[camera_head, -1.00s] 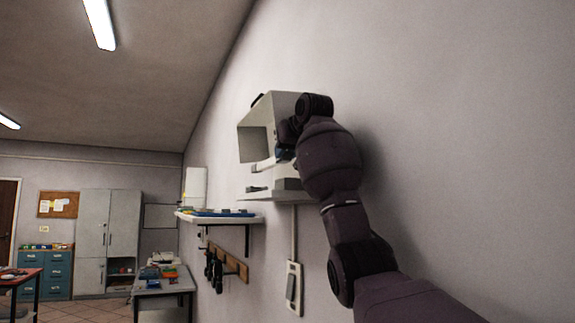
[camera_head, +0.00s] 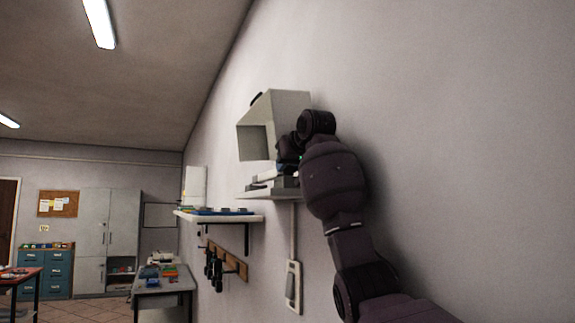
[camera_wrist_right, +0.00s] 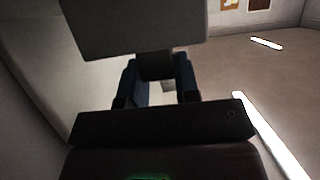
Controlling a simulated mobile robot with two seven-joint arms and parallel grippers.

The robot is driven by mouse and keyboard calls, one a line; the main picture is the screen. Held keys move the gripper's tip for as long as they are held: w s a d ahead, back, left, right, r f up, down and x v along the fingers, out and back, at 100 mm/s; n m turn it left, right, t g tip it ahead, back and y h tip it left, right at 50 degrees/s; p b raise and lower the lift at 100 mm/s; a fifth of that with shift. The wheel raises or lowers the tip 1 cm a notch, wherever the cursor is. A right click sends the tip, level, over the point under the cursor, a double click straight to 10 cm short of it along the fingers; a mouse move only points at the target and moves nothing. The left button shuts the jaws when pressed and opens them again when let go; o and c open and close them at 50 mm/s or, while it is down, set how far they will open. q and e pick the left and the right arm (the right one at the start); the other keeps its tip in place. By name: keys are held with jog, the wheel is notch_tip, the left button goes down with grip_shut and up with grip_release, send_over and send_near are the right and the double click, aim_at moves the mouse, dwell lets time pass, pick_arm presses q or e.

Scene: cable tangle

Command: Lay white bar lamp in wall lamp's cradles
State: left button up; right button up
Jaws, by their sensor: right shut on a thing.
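The wall lamp has a pale grey open hood (camera_head: 285,105) on the right-hand wall, with a ledge (camera_head: 262,194) and cradles below it. The bar is low, close above or touching the cradles; I cannot tell which. My forearm and wrist hide its right part. My left gripper is not in view.
A wall shelf (camera_head: 215,215) with blue items is left of the lamp. A tool rack (camera_head: 228,258) hangs under it. A white switch box (camera_head: 293,287) on a cable is below the lamp. The wall to the right is bare.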

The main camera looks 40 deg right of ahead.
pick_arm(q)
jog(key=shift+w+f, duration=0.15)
pick_arm(e)
jog(key=shift+f, duration=0.35)
jog(key=o, duration=0.9)
jog(key=shift+o, duration=0.2)
